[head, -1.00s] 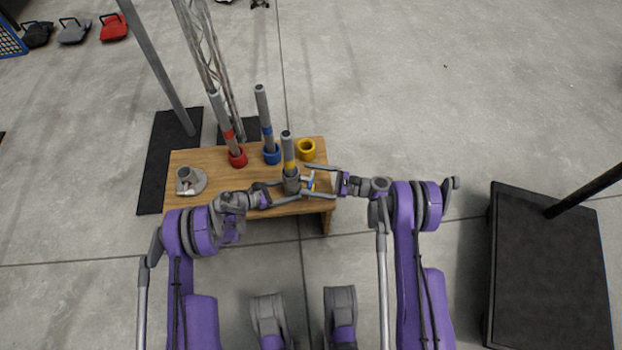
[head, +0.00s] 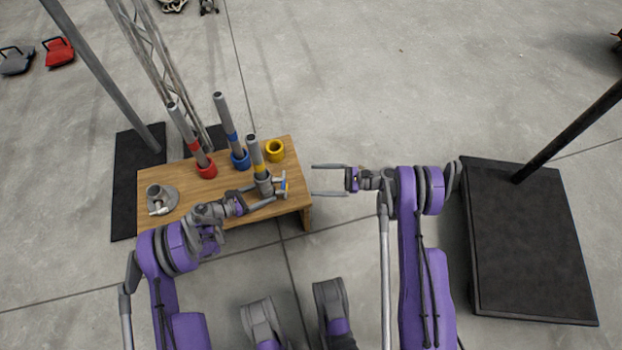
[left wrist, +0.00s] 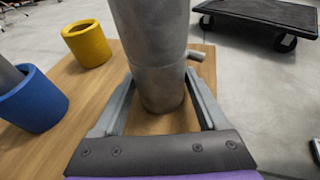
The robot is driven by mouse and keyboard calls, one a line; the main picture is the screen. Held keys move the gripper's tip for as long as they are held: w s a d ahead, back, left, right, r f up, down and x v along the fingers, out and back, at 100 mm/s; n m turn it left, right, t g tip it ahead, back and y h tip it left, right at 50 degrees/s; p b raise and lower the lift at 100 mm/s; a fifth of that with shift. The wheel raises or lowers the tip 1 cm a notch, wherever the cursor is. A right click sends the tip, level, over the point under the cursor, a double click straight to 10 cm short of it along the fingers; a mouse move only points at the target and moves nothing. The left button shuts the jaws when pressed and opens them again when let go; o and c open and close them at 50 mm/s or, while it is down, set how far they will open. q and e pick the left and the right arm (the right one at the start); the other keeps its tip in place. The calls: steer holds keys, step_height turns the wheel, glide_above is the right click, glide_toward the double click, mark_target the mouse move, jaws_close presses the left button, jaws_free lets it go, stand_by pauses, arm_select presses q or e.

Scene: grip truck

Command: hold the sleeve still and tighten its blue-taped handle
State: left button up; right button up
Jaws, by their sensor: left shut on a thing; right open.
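The grey sleeve (head: 264,186) stands on the wooden table near its right front edge, with a yellow-banded tube (head: 256,155) rising from it. Its handle with blue tape (head: 284,187) is on the sleeve's right side. My left gripper (head: 268,193) is shut on the sleeve, one finger on each side. In the left wrist view the sleeve (left wrist: 160,75) fills the gap between the fingers, and a short grey stub (left wrist: 195,56) sticks out to the right; no blue tape shows there. My right gripper (head: 313,180) is open and empty, right of the handle and apart from it.
A yellow ring cup (head: 275,150) stands empty behind the sleeve. Tubes stand in a blue cup (head: 240,161) and a red cup (head: 206,169). A grey round base (head: 162,199) is at the table's left (head: 225,213). A black platform (head: 525,250) lies at right; floor between is clear.

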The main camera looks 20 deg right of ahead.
stand_by(0.3)
arm_select(q)
steer(key=o, duration=0.9)
steer(key=shift+a, duration=0.1)
